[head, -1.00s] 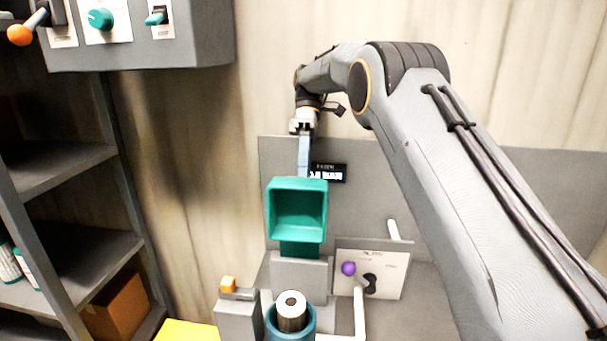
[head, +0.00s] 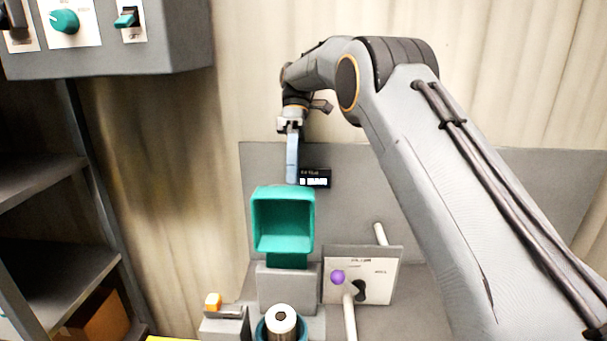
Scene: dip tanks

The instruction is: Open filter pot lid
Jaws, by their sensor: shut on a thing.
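A teal hollow box-shaped piece (head: 284,222), which looks like the lid, stands upright with its hollow side facing me, on a teal neck above a grey block. A light-blue bar (head: 292,160) rises from behind its top edge. My gripper (head: 289,128) is at the upper end of this bar and shut on it; its fingertips are small and hard to make out. The blue round pot (head: 262,330) is below at the bottom edge, uncovered, with a pale metal filter cylinder (head: 281,320) in it. The pot's lower part is out of the picture.
A panel with a purple knob (head: 338,277) and a white pipe stand right of the pot. An orange-tipped lever (head: 212,300) is at the left. Shelves (head: 60,250) and a control box (head: 120,40) are further left. A grey back panel (head: 365,185) stands behind.

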